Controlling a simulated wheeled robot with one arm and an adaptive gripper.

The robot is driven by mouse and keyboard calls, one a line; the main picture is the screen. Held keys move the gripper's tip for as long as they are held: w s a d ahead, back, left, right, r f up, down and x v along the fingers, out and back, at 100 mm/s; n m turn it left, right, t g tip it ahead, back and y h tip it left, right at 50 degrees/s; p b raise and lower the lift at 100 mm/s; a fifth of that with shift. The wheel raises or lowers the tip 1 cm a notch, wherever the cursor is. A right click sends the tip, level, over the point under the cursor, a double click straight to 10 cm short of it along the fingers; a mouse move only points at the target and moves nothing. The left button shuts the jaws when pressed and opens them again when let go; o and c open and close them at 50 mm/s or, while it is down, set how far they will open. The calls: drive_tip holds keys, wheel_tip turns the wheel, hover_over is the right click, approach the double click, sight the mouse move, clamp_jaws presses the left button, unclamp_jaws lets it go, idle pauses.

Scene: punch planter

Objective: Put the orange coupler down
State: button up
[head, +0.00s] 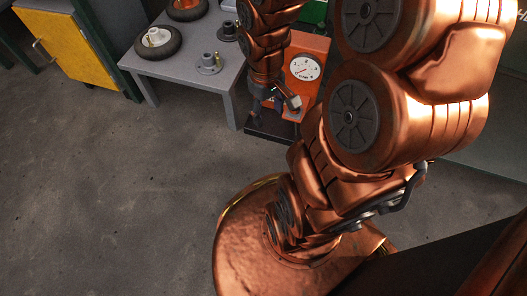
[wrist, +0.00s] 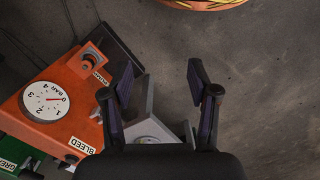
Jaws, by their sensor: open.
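My gripper (wrist: 162,85) is open in the wrist view, with its two dark fingers spread wide. No orange coupler can be made out between the fingers or elsewhere. A grey angular piece (wrist: 148,95) shows beyond the gap, partly hidden by my gripper. In the head view my gripper (head: 288,101) is small and partly hidden, in front of an orange box with a round gauge (head: 308,48). The same orange box (wrist: 55,77) is left of my gripper in the wrist view, with a BLEED label and a dark round fitting (wrist: 94,57).
A yellow cabinet (head: 75,50) stands at the far left. The concrete floor (head: 110,180) is clear at left. A green box (wrist: 22,145) borders the orange one.

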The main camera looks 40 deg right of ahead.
drive_tip(key=s+a+r+g, duration=0.2)
drive_tip(key=s+a+r, duration=0.4)
drive_tip(key=s+a, duration=0.4)
drive_tip(key=shift+s+a+r, duration=0.3)
drive_tip(key=shift+s+a, duration=0.05)
drive_tip(key=shift+s, duration=0.75)
drive_tip(key=w+d+r+t+p, duration=0.15)
drive_tip(key=w+r+p, duration=0.25)
drive_tip(key=r+p, duration=0.6)
drive_tip(key=w+d+r+t+p, duration=0.1)
drive_tip(key=w+d+r+p, duration=0.15)
drive_tip(key=r+p, duration=0.7)
drive_tip(key=s+a+r+p, duration=0.2)
drive_tip(key=s+r+p, duration=0.1)
drive_tip(key=r+p, duration=0.7)
drive_tip(key=s+a+r+g+p, duration=0.1)
drive_tip(key=s+r+p, duration=0.2)
drive_tip(key=r+p, duration=0.7)
wheel_tip(320, 180, up, 3)
drive_tip(key=shift+s+a+f+m+p, duration=0.1)
drive_tip(key=shift+s+a+m+p, duration=0.1)
drive_tip(key=shift+a+m+p, duration=0.15)
